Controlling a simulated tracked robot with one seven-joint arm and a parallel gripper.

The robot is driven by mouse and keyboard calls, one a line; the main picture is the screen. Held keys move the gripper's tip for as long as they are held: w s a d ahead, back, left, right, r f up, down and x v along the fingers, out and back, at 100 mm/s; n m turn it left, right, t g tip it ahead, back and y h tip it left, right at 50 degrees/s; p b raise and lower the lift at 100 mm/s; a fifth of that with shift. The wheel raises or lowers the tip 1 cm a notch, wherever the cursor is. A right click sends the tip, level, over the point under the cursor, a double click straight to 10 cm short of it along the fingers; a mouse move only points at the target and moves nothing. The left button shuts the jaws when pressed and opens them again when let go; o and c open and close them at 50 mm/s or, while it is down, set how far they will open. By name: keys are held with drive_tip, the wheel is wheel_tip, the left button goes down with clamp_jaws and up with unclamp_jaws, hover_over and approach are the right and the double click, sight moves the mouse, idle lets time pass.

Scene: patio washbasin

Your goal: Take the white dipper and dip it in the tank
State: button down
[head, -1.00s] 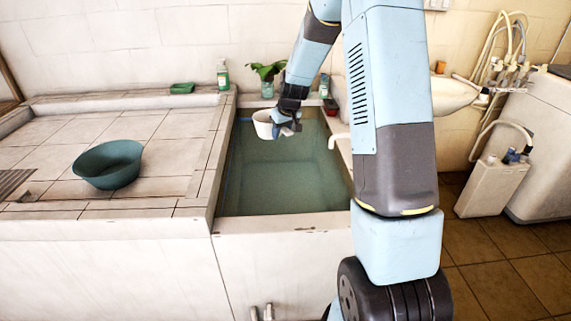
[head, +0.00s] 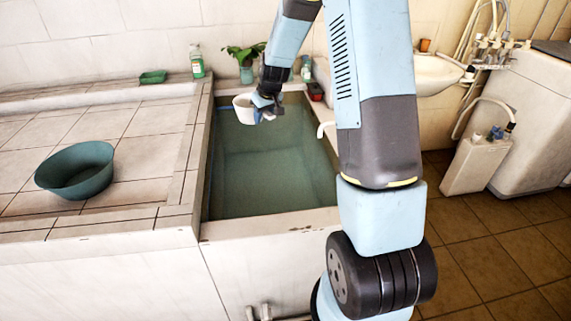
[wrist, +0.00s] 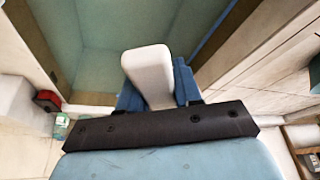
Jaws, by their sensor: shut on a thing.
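The white dipper (head: 243,108) is held over the far end of the tank (head: 207,180), near its back left corner. My gripper (head: 262,110) is shut on its handle. In the wrist view the white handle (wrist: 150,75) sits between the blue fingers of my gripper (wrist: 158,88); the dipper's cup is not clear there. The tank is a sunken basin with greenish water. In the head view the dipper appears at or just above the water; I cannot tell whether it touches.
A green basin (head: 76,172) stands on the tiled counter left of the tank. A small green dish (head: 153,77), a bottle (head: 197,62) and a potted plant (head: 245,60) are along the back. A white spout (head: 326,128) and a washbasin (head: 437,76) are to the right.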

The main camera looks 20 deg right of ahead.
drive_tip(key=s+d+f, duration=0.1)
drive_tip(key=s+f, duration=0.4)
drive_tip(key=s, duration=0.3)
drive_tip(key=s+d+f, duration=0.1)
drive_tip(key=s+f, duration=0.4)
drive_tip(key=s, duration=0.3)
drive_tip(key=shift+f, duration=0.15)
drive_tip(key=shift+d+f+g, duration=0.1)
drive_tip(key=shift+f+g, duration=0.2)
drive_tip(key=shift+g, duration=0.3)
wheel_tip(320, 180, down, 19)
drive_tip(key=g+h, duration=0.1)
drive_tip(key=g, duration=0.2)
drive_tip(key=shift+r+g, duration=0.15)
drive_tip(key=shift+g, duration=0.15)
drive_tip(key=shift+s+d, duration=0.1)
drive_tip(key=shift+s, duration=0.05)
idle(0.9)
wheel_tip(320, 180, up, 8)
drive_tip(key=t, duration=0.3)
drive_tip(key=shift+y, duration=0.3)
idle(0.8)
